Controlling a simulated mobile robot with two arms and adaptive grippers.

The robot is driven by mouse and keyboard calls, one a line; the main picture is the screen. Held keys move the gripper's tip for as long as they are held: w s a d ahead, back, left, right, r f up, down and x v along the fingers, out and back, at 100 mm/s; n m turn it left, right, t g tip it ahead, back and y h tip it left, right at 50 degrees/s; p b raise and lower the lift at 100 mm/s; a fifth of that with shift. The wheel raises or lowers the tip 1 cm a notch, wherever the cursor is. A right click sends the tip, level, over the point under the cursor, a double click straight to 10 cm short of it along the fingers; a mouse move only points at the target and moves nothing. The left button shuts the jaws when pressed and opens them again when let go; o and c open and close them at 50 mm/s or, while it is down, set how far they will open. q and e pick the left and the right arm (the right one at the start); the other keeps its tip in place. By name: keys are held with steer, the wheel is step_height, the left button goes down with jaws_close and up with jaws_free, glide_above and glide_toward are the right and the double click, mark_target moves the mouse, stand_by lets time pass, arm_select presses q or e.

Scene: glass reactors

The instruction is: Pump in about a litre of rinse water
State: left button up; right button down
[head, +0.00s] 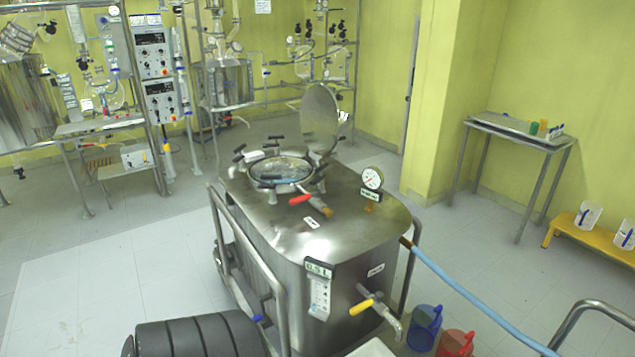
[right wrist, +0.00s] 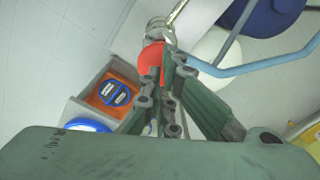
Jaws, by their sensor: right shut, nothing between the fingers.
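A steel tank (head: 290,225) on a wheeled frame stands in the middle of the head view, its round lid (head: 320,120) raised. A small display (head: 318,267) on its front seems to read 0.5 L. A light blue hose (head: 470,290) runs from the tank's right side to the lower right; a light blue hose also shows in the right wrist view (right wrist: 255,67). There, my right gripper (right wrist: 166,75) is shut and empty. A red rounded thing (right wrist: 151,60) shows just beyond its fingers. Beside it is an orange panel (right wrist: 98,92) with a blue labelled disc (right wrist: 115,94). My left gripper is not in view.
A yellow-handled outlet valve (head: 362,307) sits low on the tank front. A red-handled valve (head: 300,199) and a gauge (head: 372,178) sit on top. Blue (head: 424,330) and red (head: 455,344) jugs stand on the floor. The floor at left is clear.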

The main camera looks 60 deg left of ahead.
steer(key=shift+f, duration=0.1)
step_height(320, 180, down, 9)
steer(key=b, duration=0.7)
steer(key=shift+s, duration=0.1)
steer(key=shift+r+p, duration=2.7)
steer(key=shift+r, duration=1.95)
steer(key=shift+f, duration=0.15)
step_height(320, 180, down, 9)
steer(key=b, duration=0.7)
steer(key=shift+f, duration=0.15)
step_height(320, 180, up, 9)
steer(key=p, duration=0.5)
steer(key=shift+f, duration=0.15)
steer(key=shift+r+p, duration=0.35)
steer(key=shift+r, duration=0.05)
